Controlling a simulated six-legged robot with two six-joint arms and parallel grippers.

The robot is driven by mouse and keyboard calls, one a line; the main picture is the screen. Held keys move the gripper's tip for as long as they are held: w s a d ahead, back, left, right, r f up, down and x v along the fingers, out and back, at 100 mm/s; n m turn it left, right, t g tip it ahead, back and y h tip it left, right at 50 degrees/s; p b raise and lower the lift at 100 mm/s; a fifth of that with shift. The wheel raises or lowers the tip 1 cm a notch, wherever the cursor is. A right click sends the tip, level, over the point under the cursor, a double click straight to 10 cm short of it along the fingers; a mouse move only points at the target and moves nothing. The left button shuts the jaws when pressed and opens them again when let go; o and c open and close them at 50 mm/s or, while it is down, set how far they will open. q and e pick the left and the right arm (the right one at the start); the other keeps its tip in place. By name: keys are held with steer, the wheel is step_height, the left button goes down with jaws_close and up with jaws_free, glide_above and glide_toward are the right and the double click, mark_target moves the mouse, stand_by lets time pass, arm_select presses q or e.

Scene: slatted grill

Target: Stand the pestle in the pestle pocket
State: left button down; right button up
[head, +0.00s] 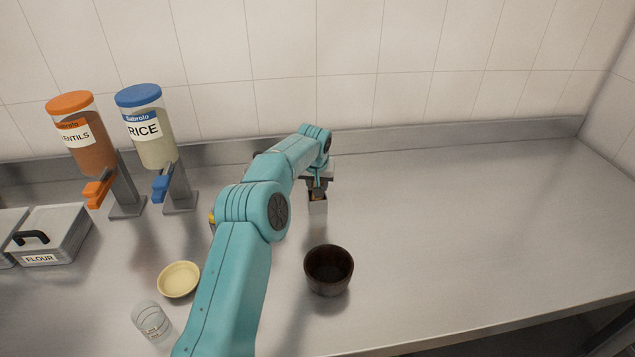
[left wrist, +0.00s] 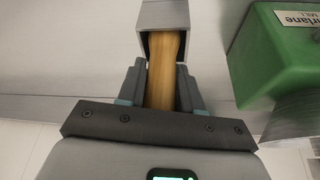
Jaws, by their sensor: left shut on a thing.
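The wooden pestle (left wrist: 163,88) runs between the fingers of my left gripper (left wrist: 160,92) in the left wrist view. The gripper is shut on it. The pestle's far end is inside the mouth of the grey square pestle pocket (left wrist: 164,14); how deep it reaches is hidden by the pocket's walls. In the head view my left gripper (head: 317,184) points down just above the pocket (head: 318,207), which stands on the steel counter. Little of the pestle shows there. My right gripper is not in view.
A dark brown bowl (head: 328,286) stands in front of the pocket. A yellow dish (head: 178,280) and a clear glass (head: 151,321) are left of my arm. Rice (head: 152,137) and lentil (head: 90,148) dispensers stand behind. A green labelled object (left wrist: 275,60) is close beside the gripper. The counter's right side is clear.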

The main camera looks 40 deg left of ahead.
arm_select(q)
steer(key=shift+f, duration=0.2)
steer(key=c, duration=0.9)
jaws_free()
steer(key=shift+a, duration=0.1)
steer(key=shift+o, duration=0.7)
steer(key=shift+f, duration=0.1)
steer(key=shift+r, duration=0.45)
steer(key=b+v, duration=0.2)
steer(key=v, duration=0.3)
steer(key=shift+s+a+b, duration=0.1)
steer(key=shift+b, duration=0.3)
steer(key=v, duration=1.1)
steer(key=shift+a, duration=0.1)
